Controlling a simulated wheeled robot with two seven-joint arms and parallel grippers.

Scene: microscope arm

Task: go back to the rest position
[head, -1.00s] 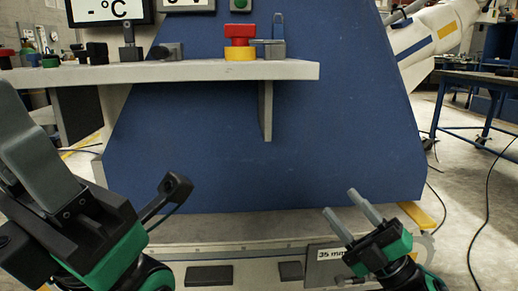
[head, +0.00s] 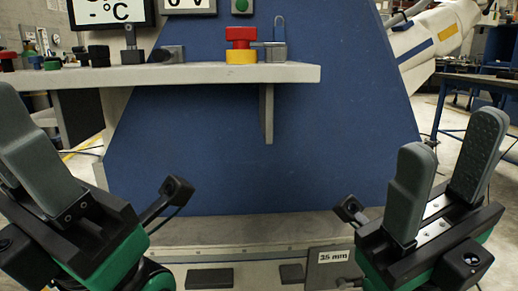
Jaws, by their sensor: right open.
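My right gripper (head: 452,135) is raised at the lower right in the head view. Its two grey fingers point up and stand apart, with nothing between them. My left gripper (head: 20,130) is at the left edge, its fingers pointing up and to the left.
A grey shelf (head: 215,76) juts from the blue stand (head: 330,155), carrying a red and yellow button (head: 241,45) and several dark knobs. A pale plinth (head: 240,228) runs below, with a "35 mm" plate (head: 333,256). A blue workbench (head: 455,120) stands at the right.

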